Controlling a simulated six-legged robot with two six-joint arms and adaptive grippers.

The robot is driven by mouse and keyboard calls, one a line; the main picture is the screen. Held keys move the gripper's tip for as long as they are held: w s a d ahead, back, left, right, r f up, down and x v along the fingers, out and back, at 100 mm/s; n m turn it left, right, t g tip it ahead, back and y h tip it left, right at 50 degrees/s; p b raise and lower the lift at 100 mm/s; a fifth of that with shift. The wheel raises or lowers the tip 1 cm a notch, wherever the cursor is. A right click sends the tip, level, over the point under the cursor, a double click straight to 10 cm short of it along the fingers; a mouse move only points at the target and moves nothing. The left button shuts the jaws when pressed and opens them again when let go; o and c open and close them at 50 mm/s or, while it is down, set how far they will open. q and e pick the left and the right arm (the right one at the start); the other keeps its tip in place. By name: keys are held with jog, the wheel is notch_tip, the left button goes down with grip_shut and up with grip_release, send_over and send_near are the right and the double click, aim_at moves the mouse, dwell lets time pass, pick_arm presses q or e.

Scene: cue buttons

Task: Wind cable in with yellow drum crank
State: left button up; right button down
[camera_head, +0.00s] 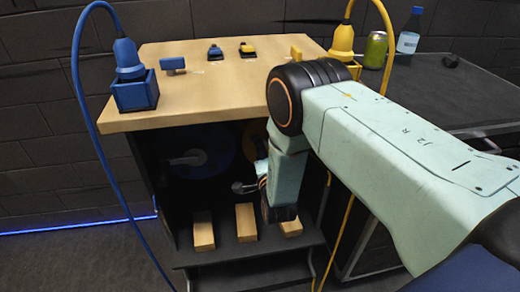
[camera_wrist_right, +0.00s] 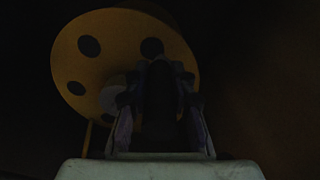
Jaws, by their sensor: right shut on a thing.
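The yellow drum (camera_head: 255,140) sits inside the dark open front of the bench, mostly hidden behind my right arm. In the right wrist view the yellow drum (camera_wrist_right: 88,75) is a disc with round holes and a grey hub. My right gripper (camera_head: 262,181) is low in front of it. Its fingers (camera_wrist_right: 158,90) overlap the drum's right side in the wrist view, shut on the crank, which they largely hide. The yellow cable (camera_head: 389,50) loops from the yellow plug (camera_head: 343,40) and hangs down on the right. My left gripper is not in view.
A blue drum (camera_head: 200,150) with its own crank (camera_head: 188,159) is left of the yellow one. Wooden blocks (camera_head: 203,231) stand on the ledge below. The blue plug (camera_head: 128,58) and blue cable (camera_head: 76,75) are at left. A can (camera_head: 376,50) and bottle (camera_head: 409,35) stand at right.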

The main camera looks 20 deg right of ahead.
jog(key=shift+w+d+r, duration=0.15)
jog(key=shift+r, duration=0.15)
jog(key=c, duration=1.3)
grip_release()
jog(key=shift+o, duration=0.9)
jog(key=shift+f, duration=0.2)
jog(key=v, duration=1.2)
